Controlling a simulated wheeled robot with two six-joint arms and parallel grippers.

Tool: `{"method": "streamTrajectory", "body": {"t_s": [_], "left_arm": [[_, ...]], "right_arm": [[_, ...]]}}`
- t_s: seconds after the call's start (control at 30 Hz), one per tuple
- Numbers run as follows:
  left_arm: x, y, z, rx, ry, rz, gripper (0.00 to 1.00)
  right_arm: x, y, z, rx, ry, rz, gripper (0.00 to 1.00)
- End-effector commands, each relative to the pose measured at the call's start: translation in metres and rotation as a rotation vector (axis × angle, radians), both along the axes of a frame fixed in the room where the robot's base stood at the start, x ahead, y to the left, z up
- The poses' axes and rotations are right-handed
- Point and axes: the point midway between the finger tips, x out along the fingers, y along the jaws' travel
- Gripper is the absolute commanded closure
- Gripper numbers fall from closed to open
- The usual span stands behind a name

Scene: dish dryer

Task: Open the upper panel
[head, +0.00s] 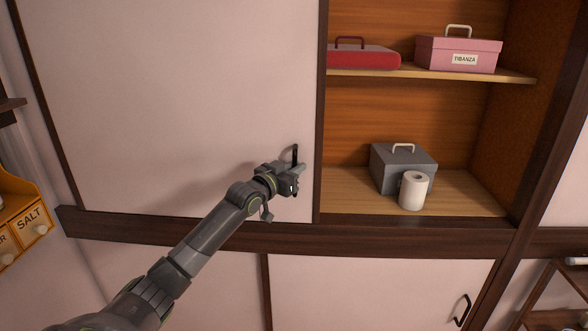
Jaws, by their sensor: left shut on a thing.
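The upper panel (170,95) is a large pale sliding door with a dark frame, on the left of the upper cabinet. The right part of the cabinet is uncovered and shows wooden shelves. A short black vertical handle (295,153) sits near the panel's lower right edge. My left gripper (298,172) is at this handle and is shut on it, covering its lower part. My right gripper is not in view.
The open side holds a red case (362,57), a pink box (458,55), a grey box (403,168) and a white paper roll (413,191). Below is a pale lower panel (375,290) with a black handle (461,309). An orange salt rack (22,222) is at far left.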

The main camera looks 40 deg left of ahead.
Motion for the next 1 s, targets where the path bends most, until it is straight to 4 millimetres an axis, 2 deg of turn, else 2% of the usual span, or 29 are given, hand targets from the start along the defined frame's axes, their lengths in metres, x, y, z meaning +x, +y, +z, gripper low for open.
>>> {"method": "streamTrajectory", "body": {"t_s": [0.07,0.1,0.2,0.57,0.77,1.0], "left_arm": [[0.000,0.000,-0.001,0.000,0.003,0.000,1.00],[0.000,0.000,-0.001,0.000,0.003,0.000,0.82],[0.000,0.000,-0.001,0.000,0.002,0.000,0.70],[-0.003,0.000,-0.001,0.002,0.001,0.000,0.70],[-0.025,0.002,-0.002,0.006,0.003,0.000,0.70],[-0.064,0.003,-0.002,0.007,0.004,0.000,0.70]], "right_arm": [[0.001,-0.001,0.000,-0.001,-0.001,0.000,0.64],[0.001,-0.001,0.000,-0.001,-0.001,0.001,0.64],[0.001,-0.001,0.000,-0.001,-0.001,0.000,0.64],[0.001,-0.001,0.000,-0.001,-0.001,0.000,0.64],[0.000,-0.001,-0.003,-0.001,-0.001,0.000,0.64],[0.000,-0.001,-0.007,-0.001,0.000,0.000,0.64]]}}
